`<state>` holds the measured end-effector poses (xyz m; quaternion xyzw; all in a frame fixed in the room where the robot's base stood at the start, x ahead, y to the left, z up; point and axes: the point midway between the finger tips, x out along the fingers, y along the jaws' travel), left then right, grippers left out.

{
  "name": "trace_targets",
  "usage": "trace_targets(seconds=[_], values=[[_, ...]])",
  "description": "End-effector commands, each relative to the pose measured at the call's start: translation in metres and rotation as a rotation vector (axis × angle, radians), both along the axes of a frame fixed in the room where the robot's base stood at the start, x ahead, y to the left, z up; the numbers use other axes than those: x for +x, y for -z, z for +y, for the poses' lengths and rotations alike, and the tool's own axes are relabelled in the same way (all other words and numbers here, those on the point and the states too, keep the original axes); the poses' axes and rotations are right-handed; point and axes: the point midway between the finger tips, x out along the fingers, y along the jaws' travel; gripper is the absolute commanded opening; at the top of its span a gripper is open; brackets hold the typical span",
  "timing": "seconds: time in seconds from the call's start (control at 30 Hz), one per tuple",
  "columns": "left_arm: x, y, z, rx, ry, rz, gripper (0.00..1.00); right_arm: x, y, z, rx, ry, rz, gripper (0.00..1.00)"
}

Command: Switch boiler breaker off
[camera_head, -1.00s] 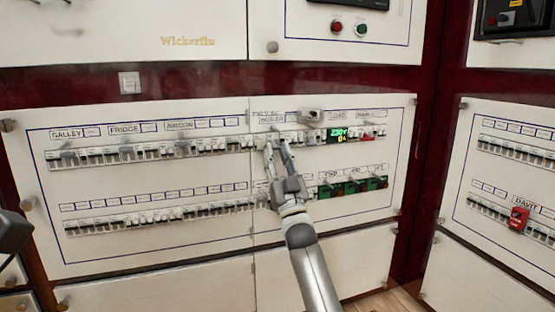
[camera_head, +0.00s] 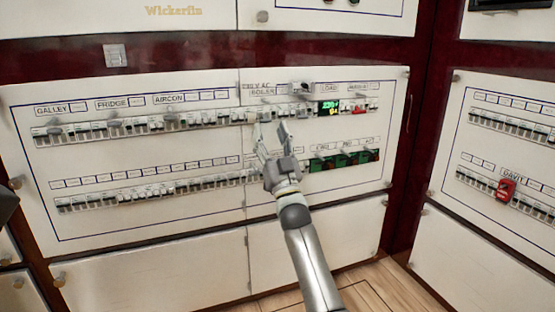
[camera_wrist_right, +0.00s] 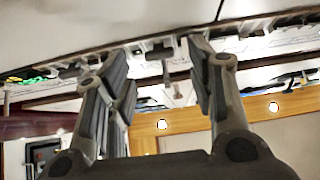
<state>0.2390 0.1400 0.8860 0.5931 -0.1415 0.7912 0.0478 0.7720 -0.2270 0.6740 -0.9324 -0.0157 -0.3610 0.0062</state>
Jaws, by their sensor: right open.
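The label reading BOILER (camera_head: 262,91) is on the white panel above the upper breaker row, right of the AIRCON label. The breakers under it (camera_head: 265,115) are small and partly behind my fingertips; I cannot tell their lever positions. My right gripper (camera_head: 271,133) is open and empty, fingers pointing up at the upper row just below that label. I cannot tell whether the fingers touch the row.
A lit green display (camera_head: 329,108) and a red switch (camera_head: 359,109) sit right of the fingers. A lower breaker row (camera_head: 150,192) ends in green modules (camera_head: 345,160). Another panel with a red DAVIT device (camera_head: 504,189) is at the right. Wooden floor is open below.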

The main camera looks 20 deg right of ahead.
Motion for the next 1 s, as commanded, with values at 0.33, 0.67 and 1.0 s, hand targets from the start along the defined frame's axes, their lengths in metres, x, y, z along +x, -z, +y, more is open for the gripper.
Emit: trace_targets(seconds=[0.33, 0.67, 1.0], values=[[0.000, 0.000, 0.000, 0.000, 0.000, 0.001, 0.40, -0.048, 0.046, -0.002, -0.001, 0.001, 0.003, 0.50], [0.000, 0.000, 0.000, 0.000, 0.000, 0.002, 0.40, -0.073, 0.067, -0.002, 0.000, 0.000, 0.001, 0.50], [0.001, 0.000, 0.000, 0.000, 0.000, 0.002, 0.40, -0.074, 0.068, -0.003, 0.000, 0.000, 0.001, 0.50]])
